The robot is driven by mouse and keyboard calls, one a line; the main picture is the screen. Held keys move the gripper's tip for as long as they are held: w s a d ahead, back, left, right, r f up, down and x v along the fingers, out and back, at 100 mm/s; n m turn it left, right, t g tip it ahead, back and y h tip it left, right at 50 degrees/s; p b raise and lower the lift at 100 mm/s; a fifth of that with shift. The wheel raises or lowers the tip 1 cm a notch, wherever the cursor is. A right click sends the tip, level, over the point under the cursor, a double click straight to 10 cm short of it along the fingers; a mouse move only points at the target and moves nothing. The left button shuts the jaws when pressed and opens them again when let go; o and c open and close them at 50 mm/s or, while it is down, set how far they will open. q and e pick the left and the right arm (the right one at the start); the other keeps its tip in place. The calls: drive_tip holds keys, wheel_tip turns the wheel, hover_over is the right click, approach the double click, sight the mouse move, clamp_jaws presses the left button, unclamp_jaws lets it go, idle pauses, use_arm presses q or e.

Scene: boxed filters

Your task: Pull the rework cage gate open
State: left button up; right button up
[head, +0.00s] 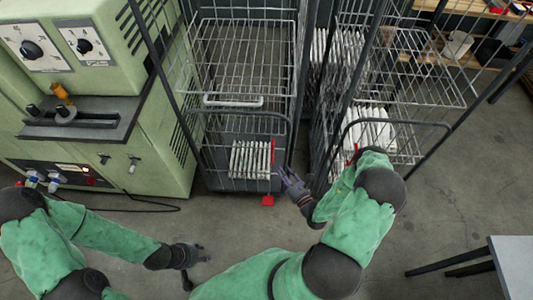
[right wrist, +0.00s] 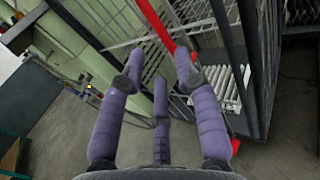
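The left wire cage (head: 203,60) stands in the upper middle of the head view, with a grey lower gate panel (head: 228,128) at its front. A red upright strip (head: 272,152) runs along the panel's right edge; a red bar also shows in the right wrist view (right wrist: 152,18). My right gripper (head: 288,180) is just right of the panel's lower right corner. In the right wrist view its purple fingers (right wrist: 160,65) are spread with nothing between them, and the red bar passes behind their tips. Contact cannot be told. My left gripper (head: 192,265) is low over the floor, away from the cage.
A second wire cage (head: 455,90) with white filters (head: 372,130) stands to the right. A green machine (head: 165,150) is close on the left, with a cable on the floor. A grey table (head: 512,262) is at lower right. The floor before the cages is clear.

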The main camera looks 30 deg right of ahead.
sight(272, 155)
drive_tip(key=w, duration=0.3)
drive_tip(key=w+b, duration=0.1)
drive_tip(key=w, duration=0.6)
drive_tip(key=shift+a+b, duration=0.25)
drive_tip(key=shift+b, duration=0.05)
clamp_jaws()
